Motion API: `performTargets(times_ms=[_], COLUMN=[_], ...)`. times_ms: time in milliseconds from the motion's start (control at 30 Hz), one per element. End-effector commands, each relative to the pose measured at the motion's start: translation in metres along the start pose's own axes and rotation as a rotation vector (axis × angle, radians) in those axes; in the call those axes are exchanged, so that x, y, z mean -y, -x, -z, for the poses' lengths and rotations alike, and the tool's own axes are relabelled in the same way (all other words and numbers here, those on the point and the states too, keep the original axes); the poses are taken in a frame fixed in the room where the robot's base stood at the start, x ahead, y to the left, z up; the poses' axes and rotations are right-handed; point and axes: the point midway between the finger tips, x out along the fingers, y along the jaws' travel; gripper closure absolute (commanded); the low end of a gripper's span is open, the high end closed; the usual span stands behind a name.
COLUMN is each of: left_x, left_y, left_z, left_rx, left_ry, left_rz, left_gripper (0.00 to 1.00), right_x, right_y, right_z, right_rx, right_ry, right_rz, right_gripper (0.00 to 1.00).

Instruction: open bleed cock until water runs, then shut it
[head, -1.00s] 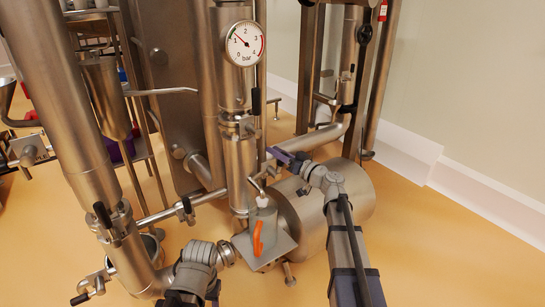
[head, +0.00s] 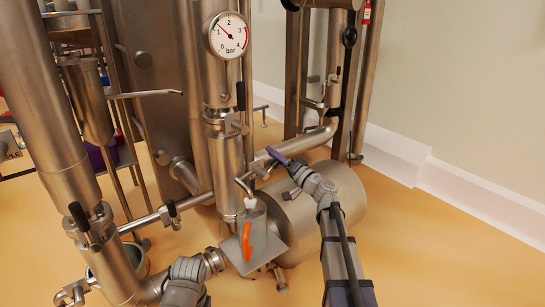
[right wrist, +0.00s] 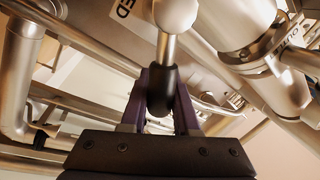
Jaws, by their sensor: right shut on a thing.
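My right gripper (head: 272,156) has purple fingers beside the horizontal steel vessel, behind the small bent spout. In the right wrist view, my right gripper (right wrist: 162,105) is shut on the black-gripped lever (right wrist: 163,88), whose steel stem rises to a round pale knob. The cock body behind it is largely hidden. In the head view the bent spout (head: 241,184) ends over a grey jug (head: 258,226) with an orange handle. A small white patch shows at the jug's mouth; I cannot tell whether it is water. A grey part of my left arm shows at the bottom, its fingers out of view.
The jug stands on a grey plate (head: 270,252) before the horizontal steel vessel (head: 322,232). A pressure gauge (head: 228,35) on the upright pipe reads about 1 bar. Pipes and black-handled valves crowd the left. The orange floor (head: 440,240) at right is clear.

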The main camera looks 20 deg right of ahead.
Motion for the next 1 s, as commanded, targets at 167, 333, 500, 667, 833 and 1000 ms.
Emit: performTargets(times_ms=[167,333,500,667,833,1000], left_x=[-0.0002,-0.0002,-0.0002,-0.0002,-0.0002,-0.0002], left_y=[-0.0020,-0.0019,-0.0019,-0.0018,-0.0018,-0.0018], left_z=[0.0002,0.0001,0.0001,0.0001,0.0001,0.0001], left_rx=[0.000,0.000,0.000,0.000,0.000,0.000], left_ry=[0.000,0.000,0.000,0.000,0.000,0.000], left_rz=[0.000,0.000,0.000,0.000,0.000,0.000], left_gripper=[0.46,0.46,0.46,0.46,0.46,0.46], right_x=[-0.0017,-0.0017,-0.0016,-0.0016,-0.0016,-0.0016], right_y=[0.0010,0.0009,0.0009,0.0009,0.0006,0.0005], right_z=[-0.0001,0.0001,0.0001,0.0001,0.0002,0.0002], right_rx=[-0.004,-0.005,-0.005,-0.005,-0.005,-0.005], right_ry=[-0.018,-0.022,-0.021,-0.020,-0.021,-0.021], right_rz=[-0.001,-0.001,-0.001,-0.001,-0.001,0.000], right_gripper=[1.00,1.00,1.00,0.59,0.41,0.41])
